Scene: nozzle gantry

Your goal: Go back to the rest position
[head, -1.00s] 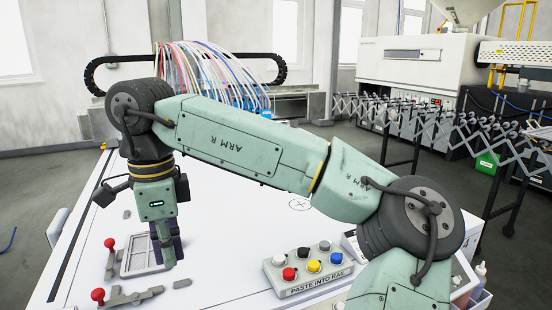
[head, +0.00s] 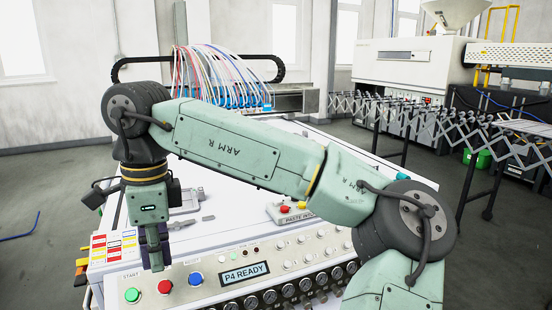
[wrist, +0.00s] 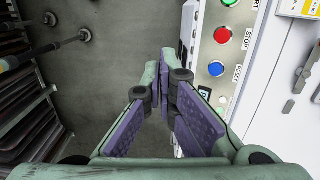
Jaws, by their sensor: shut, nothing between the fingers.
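My gripper (head: 154,262) points down in the head view, in front of the machine's control panel (head: 202,267), close to the red stop button (head: 165,286). In the wrist view its purple-padded fingers (wrist: 163,92) come together at their tips, shut and empty. Under and ahead of them is bare grey floor. In that view the panel edge with the red stop button (wrist: 223,35) and blue reset button (wrist: 216,68) lies just right of the fingers. I see no contact with the panel.
A display reading P4 READY (head: 246,273) and rows of knobs line the panel. The white tabletop (head: 222,199) behind it carries a button box (head: 284,211), partly hidden by my arm. A dark rack (wrist: 28,120) stands at left in the wrist view. Open floor (head: 45,200) lies left of the machine.

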